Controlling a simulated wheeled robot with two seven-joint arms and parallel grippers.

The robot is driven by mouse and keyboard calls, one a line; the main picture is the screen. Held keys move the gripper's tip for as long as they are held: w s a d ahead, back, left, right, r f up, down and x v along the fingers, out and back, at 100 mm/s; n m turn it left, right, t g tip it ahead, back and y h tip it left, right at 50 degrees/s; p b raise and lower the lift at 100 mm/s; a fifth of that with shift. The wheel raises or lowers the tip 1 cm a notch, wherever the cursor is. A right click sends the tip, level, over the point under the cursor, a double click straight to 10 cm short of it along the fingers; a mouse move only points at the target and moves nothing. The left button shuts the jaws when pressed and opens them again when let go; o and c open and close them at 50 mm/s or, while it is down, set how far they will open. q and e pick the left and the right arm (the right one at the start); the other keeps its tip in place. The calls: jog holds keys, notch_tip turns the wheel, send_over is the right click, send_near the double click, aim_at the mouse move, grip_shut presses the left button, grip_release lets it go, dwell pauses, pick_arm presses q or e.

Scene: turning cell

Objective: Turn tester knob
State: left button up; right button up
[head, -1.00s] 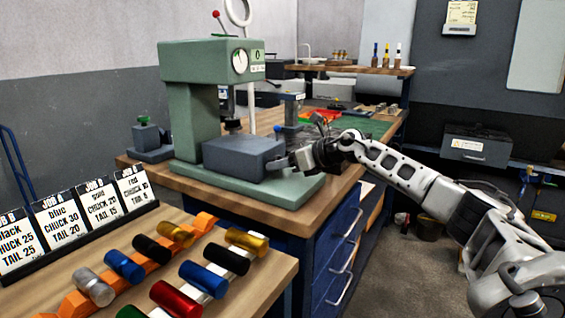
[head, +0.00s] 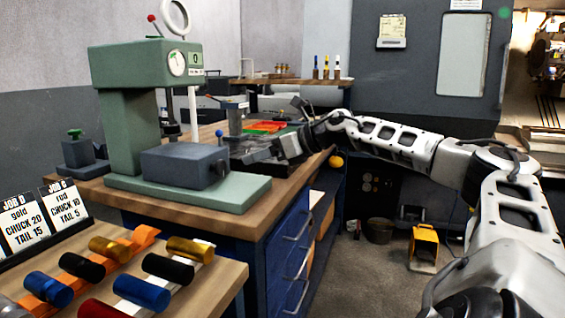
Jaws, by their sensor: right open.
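The green tester (head: 118,130) stands on the wooden-topped bench, with a round dial (head: 177,63) on its head. A grey block (head: 183,167) sits on its base plate. A red ball knob (head: 151,18) tops a thin lever above the head. I cannot tell which knob the task means. My right gripper (head: 258,154) is open, to the right of the block and apart from it. Its fingers are small and dark against the bench clutter. My left gripper is out of view.
Several coloured cylinders lie on orange and white racks (head: 140,245) on the near table, beside job cards (head: 40,215). A small grey fixture with a green knob (head: 78,150) stands left of the tester. A yellow stool (head: 424,246) and a bin (head: 380,230) stand on the floor.

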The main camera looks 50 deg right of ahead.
jog(key=b+v, duration=0.2)
jog(key=v, duration=0.3)
jog(key=shift+s+d+r, duration=0.1)
jog(key=shift+s+r, duration=0.05)
jog(key=shift+s, duration=0.1)
dwell(0.5)
dwell(0.7)
